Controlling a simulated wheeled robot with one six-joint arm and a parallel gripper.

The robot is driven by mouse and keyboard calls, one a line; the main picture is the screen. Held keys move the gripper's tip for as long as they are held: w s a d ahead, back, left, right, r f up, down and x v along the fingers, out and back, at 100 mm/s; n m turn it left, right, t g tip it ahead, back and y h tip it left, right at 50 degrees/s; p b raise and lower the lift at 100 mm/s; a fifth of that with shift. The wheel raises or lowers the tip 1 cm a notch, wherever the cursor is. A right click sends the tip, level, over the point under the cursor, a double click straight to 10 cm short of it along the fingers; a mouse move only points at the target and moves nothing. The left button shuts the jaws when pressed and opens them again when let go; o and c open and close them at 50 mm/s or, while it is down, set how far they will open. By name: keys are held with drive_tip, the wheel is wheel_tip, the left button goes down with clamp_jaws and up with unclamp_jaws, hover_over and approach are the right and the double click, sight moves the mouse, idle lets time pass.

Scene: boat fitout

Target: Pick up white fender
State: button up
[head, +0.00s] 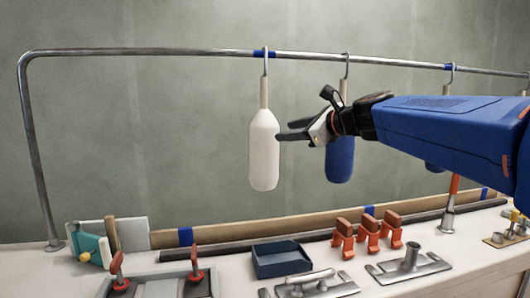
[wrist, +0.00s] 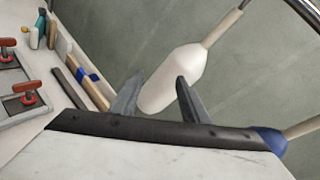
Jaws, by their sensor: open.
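The white fender (head: 264,150) hangs upright by a hook from the metal rail (head: 160,52), left of a blue fender (head: 340,158). My gripper (head: 283,133) is at the white fender's right side in the head view, its fingers pointing left toward it. In the wrist view the white fender (wrist: 175,78) appears beyond and between the two open fingers of my gripper (wrist: 155,95). I cannot tell whether a finger touches it. My gripper holds nothing. My arm hides part of the blue fender and much of another blue fender farther right.
Below is a white bench top with a dark blue tray (head: 282,260), several orange clamps (head: 367,232), metal cleats (head: 410,264) and red-handled fittings (head: 195,262). A wooden strip (head: 225,233) runs along the back. Space left of the white fender is clear.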

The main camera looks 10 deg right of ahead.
drive_tip(key=w+d+r+m+t, duration=0.35)
drive_tip(key=w+r+m, duration=0.25)
drive_tip(key=r, duration=0.3)
approach(266, 97)
drive_tip(key=shift+m+g, duration=0.3)
drive_tip(key=shift+g, duration=0.05)
drive_tip(key=x, duration=0.4)
drive_tip(key=shift+w+a+r, duration=0.1)
drive_tip(key=shift+w+a, duration=0.05)
drive_tip(key=shift+w, duration=0.05)
drive_tip(key=shift+x, duration=3.3)
drive_tip(key=shift+r, duration=0.15)
clamp_jaws()
